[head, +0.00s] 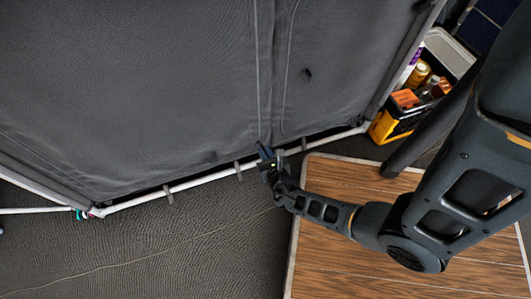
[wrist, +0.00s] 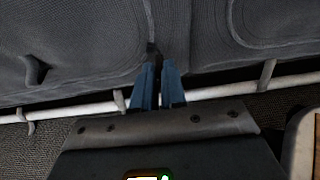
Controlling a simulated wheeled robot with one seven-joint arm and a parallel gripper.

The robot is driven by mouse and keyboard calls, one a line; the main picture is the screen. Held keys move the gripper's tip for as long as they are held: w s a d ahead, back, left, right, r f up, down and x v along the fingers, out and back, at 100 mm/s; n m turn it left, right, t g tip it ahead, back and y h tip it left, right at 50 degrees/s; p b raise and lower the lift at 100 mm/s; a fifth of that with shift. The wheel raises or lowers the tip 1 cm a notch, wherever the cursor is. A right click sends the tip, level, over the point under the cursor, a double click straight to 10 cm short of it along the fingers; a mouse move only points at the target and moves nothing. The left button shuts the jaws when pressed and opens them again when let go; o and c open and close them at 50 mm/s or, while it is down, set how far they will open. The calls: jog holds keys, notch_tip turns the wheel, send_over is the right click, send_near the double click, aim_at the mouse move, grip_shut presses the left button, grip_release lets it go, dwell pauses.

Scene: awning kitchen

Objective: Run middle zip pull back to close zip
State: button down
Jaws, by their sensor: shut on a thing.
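The dark grey fabric panel (head: 150,80) hangs over a white frame bar (head: 205,178). Its middle zip line (head: 267,90) runs down to the lower edge. My gripper (head: 266,156) is at the bottom of that line, beside the bar. In the wrist view my gripper's blue fingers (wrist: 158,85) are close together, shut on the small dark zip pull (wrist: 154,52) at the foot of the zip line. The pull is mostly hidden between the fingers. I cannot tell how far the zip is open.
A black and yellow crate (head: 392,125) with bottles and cartons stands at the right. A wood-topped board (head: 345,190) lies below my arm. Dark straps (head: 238,171) loop around the bar. Grey matting (head: 160,245) is clear at lower left.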

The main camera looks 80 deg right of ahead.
dwell(0.9)
jog(key=shift+f+b, duration=1.15)
jog(key=shift+f, duration=1.3)
jog(key=shift+s, duration=0.1)
jog(key=c, duration=1.2)
grip_release()
jog(key=p+v, duration=0.3)
jog(key=v, duration=0.4)
jog(key=shift+s+a+r, duration=0.15)
jog(key=shift+a+r, duration=0.05)
jog(key=shift+a, duration=0.1)
